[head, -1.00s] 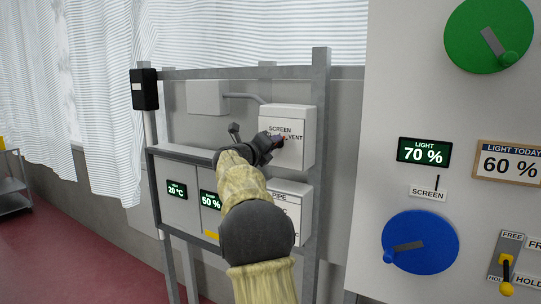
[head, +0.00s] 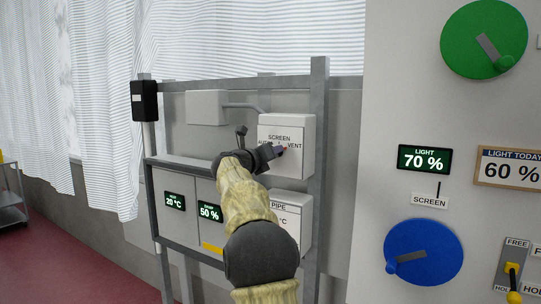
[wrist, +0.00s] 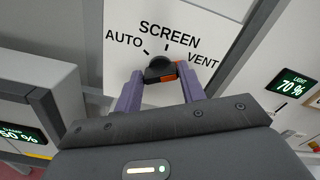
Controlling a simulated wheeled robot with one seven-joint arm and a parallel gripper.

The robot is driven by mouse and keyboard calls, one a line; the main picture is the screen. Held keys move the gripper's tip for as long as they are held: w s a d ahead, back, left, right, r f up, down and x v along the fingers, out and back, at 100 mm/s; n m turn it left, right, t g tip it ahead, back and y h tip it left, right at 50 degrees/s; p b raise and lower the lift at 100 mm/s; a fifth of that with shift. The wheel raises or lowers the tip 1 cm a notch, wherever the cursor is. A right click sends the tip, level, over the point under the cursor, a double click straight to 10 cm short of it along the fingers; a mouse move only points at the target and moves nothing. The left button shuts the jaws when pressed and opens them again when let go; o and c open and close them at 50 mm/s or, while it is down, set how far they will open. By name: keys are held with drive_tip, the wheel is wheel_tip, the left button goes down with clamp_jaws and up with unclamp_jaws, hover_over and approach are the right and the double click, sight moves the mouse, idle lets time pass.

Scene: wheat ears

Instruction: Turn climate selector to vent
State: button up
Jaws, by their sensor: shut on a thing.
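The climate selector is a black knob (wrist: 160,67) with an orange-marked bar, on a white box (head: 300,165) marked AUTO, SCREEN and VENT. In the wrist view the orange bar lies across the knob's lower right side, its right end towards the VENT label (wrist: 203,61). My gripper (wrist: 161,80) has its two purple fingers at either side of the bar and is shut on the selector. In the head view my gripper (head: 280,150) is at the box front and covers most of the knob. Exactly which mark the selector meets is hard to tell.
A grey metal frame (head: 320,130) surrounds the box. A lower box marked PIPE (head: 288,215) and panels reading 20 °C and 50 % (head: 209,212) sit close below. A large panel with a green dial (head: 485,40) and a blue dial (head: 423,252) stands at right.

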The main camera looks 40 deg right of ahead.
drive_tip(key=o, duration=0.9)
drive_tip(key=shift+f, duration=0.2)
drive_tip(key=shift+o, duration=0.4)
drive_tip(key=shift+r, duration=0.1)
drive_tip(key=b+v, duration=0.4)
drive_tip(key=v, duration=1.3)
drive_tip(key=shift+a, duration=0.2)
